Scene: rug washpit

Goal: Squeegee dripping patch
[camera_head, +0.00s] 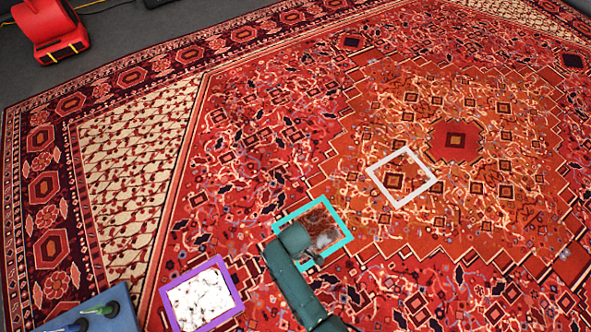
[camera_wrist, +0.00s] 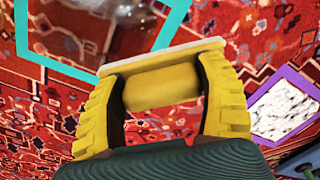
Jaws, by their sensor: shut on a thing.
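My gripper (camera_wrist: 163,78) has two yellow ribbed fingers, seen from behind in the wrist view. It is shut on a yellow handle-like piece (camera_wrist: 160,88) with a pale bar beyond it; this appears to be the squeegee. The gripper and tool are hidden behind my arm in the head view. A teal frame (camera_head: 281,219) on the rug surrounds a dark, glossy, wet-looking patch (camera_head: 316,222), partly covered by my arm. In the wrist view the teal frame (camera_wrist: 60,66) and glossy patch (camera_wrist: 115,32) lie beyond the tool. I cannot tell whether the tool touches the rug.
A purple frame (camera_head: 226,267) around a white foamy patch (camera_head: 200,298) lies at the lower left. A white frame (camera_head: 423,172) lies right of centre. A blue tray (camera_head: 107,300) with green-topped items stands bottom left. A red blower (camera_head: 52,30) stands off the patterned rug (camera_head: 270,110).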

